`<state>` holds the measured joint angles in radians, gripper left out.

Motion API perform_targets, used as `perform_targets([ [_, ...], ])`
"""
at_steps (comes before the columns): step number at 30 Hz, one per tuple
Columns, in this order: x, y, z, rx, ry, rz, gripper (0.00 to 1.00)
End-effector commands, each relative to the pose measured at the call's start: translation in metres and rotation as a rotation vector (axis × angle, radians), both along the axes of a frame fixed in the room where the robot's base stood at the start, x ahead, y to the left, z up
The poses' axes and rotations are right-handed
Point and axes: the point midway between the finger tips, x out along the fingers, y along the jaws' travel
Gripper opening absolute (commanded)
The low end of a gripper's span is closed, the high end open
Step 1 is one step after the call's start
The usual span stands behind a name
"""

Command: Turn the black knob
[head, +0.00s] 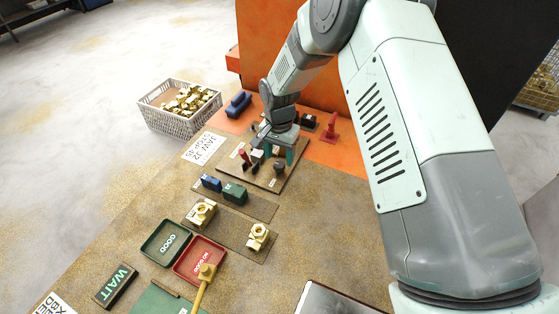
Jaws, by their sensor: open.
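A board (262,181) lies on the table, with a small dark round knob (279,168) near its right part; it looks like the black knob. The knob shows just below and in front of the fingers; I cannot tell the exact gap. My wrist hides the back of the board.
A blue block (211,182) and a green block (234,193) stand in front of the board. Brass fittings (203,212), a green tray (165,242) and a red tray (200,260) lie nearer. A red upright piece (330,127) stands behind right. A crate of brass (180,109) is left.

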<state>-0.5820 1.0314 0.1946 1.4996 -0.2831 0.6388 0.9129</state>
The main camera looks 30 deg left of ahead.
Motion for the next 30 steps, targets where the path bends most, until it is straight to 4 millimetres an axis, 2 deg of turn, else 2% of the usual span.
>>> perform_targets([
  [3, 0.000, 0.000, -0.018, 0.000, 0.001, 0.000, 0.60],
  [7, 0.000, 0.000, -0.029, 0.000, 0.000, 0.001, 0.60],
  [17, 0.000, 0.000, -0.033, 0.001, -0.001, 0.001, 0.60],
  [20, 0.000, 0.000, -0.033, 0.001, -0.001, 0.001, 0.47],
  [28, 0.000, 0.000, -0.033, 0.000, -0.001, 0.000, 0.06],
  [30, 0.000, 0.000, -0.033, 0.000, -0.001, 0.001, 0.04],
])
